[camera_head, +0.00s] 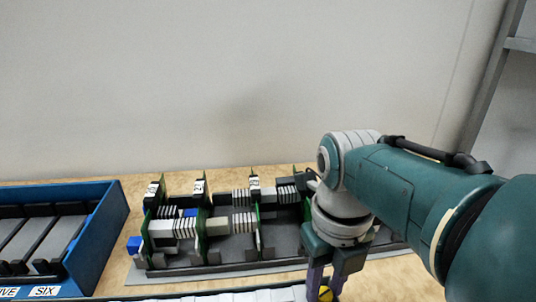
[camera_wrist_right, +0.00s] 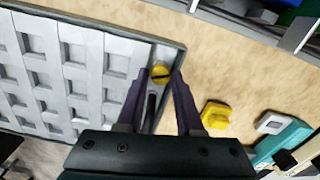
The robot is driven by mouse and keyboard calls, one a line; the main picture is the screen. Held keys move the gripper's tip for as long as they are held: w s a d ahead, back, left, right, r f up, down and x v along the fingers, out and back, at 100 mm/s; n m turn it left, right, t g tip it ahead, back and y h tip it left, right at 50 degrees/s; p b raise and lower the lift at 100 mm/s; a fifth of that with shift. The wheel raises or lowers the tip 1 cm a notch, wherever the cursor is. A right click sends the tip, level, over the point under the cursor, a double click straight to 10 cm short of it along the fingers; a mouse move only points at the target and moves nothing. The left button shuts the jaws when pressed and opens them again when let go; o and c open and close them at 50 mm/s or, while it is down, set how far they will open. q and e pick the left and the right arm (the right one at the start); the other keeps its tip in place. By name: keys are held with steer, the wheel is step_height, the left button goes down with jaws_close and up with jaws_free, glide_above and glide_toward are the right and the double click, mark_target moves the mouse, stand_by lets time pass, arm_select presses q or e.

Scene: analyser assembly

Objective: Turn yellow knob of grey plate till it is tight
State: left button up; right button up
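The grey plate (camera_wrist_right: 108,39) lies flat at the left of the right wrist view, with rows of pale square pockets and a dark rim. A yellow knob (camera_wrist_right: 160,74) with a dark slot sits near its corner. My right gripper (camera_wrist_right: 162,78) points down at this knob, its two purple fingers apart, one on each side of it. Whether the fingers touch the knob is not clear. In the head view the yellow knob (camera_head: 325,293) shows between the fingertips at the bottom edge, and only a strip of the plate (camera_head: 250,296) is visible. My left gripper is out of view.
A second yellow piece (camera_wrist_right: 215,115) lies on the wooden table, right of the right gripper. A white piece (camera_wrist_right: 270,122) and a teal piece (camera_wrist_right: 285,142) are beyond it. A rack with green boards (camera_head: 200,271) stands behind the plate. A blue crate (camera_head: 98,245) is at left.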

mark_target(324, 293)
steer(key=o, duration=0.4)
step_height(324, 293, up, 10)
steer(key=p, duration=0.9)
steer(key=shift+f+p, duration=0.1)
steer(key=shift+p, duration=0.2)
